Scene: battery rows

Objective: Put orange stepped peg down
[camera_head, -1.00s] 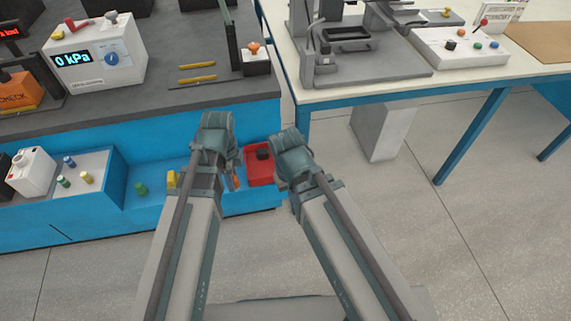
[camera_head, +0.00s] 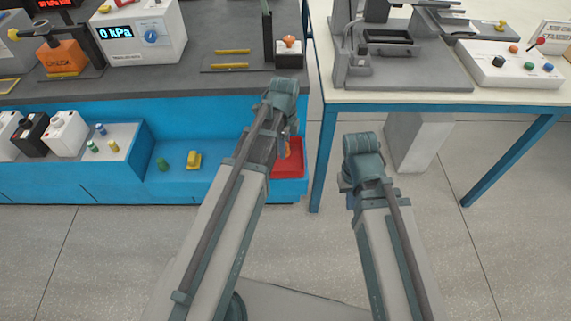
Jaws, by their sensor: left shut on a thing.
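My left gripper (camera_head: 287,132) is over the red tray (camera_head: 292,169) at the right end of the blue lower shelf. A small part of the orange stepped peg (camera_head: 287,149) shows below it, and the gripper is shut on it. My arm hides most of the peg and part of the tray. I cannot tell whether the peg touches the tray. My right gripper (camera_head: 347,186) is over the floor to the right of the shelf; its wrist hides the fingers.
A yellow part (camera_head: 194,160) and a green peg (camera_head: 163,164) are on the blue shelf (camera_head: 215,182) left of the tray. A white pressure box (camera_head: 145,40) stands on the dark bench above. A cream table (camera_head: 430,95) is on the right.

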